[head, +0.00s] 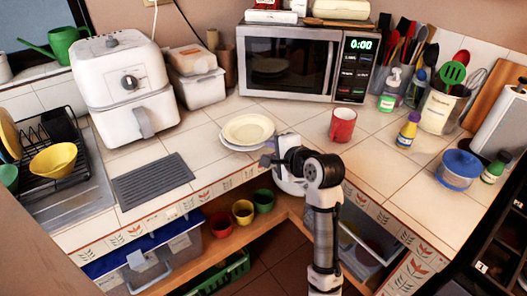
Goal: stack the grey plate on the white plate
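A cream-white plate (248,129) lies on the tiled counter corner, left of the red mug. A paler, greyish-white plate (230,146) shows as a rim below its front edge, and the two overlap, with the cream one on top. Most of the lower plate is hidden. My gripper (268,161) is at the front right edge of the plates, with its fingers pointing left toward the lower rim. The fingers are small and partly hidden by my wrist, so I cannot tell whether they are open or hold the rim.
A red mug (342,125) stands right of the plates, below the microwave (290,65). A white air fryer (125,85) and a dark ribbed mat (152,180) are to the left. Bottles and a blue-lidded bowl (460,170) stand at right. Counter tiles around the plates are clear.

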